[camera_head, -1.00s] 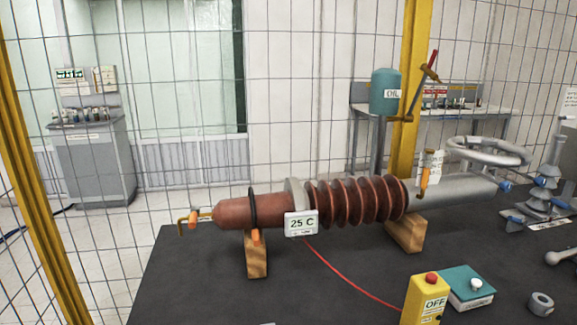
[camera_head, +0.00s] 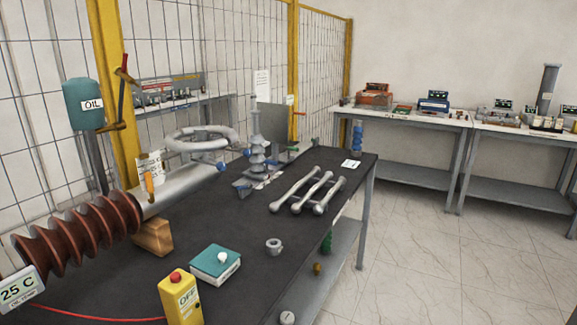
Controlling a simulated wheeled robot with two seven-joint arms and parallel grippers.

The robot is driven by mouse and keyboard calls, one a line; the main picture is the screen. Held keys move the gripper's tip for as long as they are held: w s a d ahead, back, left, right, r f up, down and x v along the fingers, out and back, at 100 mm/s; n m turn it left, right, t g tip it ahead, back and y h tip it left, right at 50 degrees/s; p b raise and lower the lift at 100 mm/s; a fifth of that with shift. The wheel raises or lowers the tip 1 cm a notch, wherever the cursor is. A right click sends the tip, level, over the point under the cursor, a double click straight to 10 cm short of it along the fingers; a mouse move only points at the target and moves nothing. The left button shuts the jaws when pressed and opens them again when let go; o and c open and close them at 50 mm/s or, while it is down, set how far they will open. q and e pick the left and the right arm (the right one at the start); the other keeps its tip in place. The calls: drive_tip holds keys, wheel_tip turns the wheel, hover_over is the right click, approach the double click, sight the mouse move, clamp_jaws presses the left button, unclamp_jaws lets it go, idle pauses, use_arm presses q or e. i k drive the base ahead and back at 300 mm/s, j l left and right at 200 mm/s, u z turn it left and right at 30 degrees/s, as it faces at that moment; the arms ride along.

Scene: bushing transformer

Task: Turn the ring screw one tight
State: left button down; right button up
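I cannot tell for certain which part is the ring screw. A small grey ring-shaped piece (camera_head: 273,247) lies on the dark table, right of the teal box. The brown ribbed bushing (camera_head: 85,238) lies at the left, partly cut off by the picture edge, with a grey cylindrical end (camera_head: 190,188) to its right. An orange-handled piece (camera_head: 149,184) stands by the joint between ribs and cylinder. A large grey ring (camera_head: 200,139) sits behind the cylinder. Neither of my grippers is in view.
The dark table (camera_head: 235,205) also holds a yellow OFF button box (camera_head: 180,300), a teal box (camera_head: 215,263), several grey rods (camera_head: 308,191) and a grey stacked insulator (camera_head: 257,150). A wooden block (camera_head: 153,237) supports the bushing. A yellow-framed mesh fence stands behind. Floor at the right is clear.

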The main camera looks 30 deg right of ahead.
sight(221, 166)
drive_tip(key=z, duration=0.5)
drive_tip(key=l+u, duration=0.1)
drive_tip(key=u, duration=0.2)
drive_tip(key=i+l+u, duration=0.2)
drive_tip(key=l+u, duration=0.15)
drive_tip(key=l, duration=0.5)
drive_tip(key=l+u, duration=0.35)
drive_tip(key=l, duration=0.5)
drive_tip(key=i, duration=0.05)
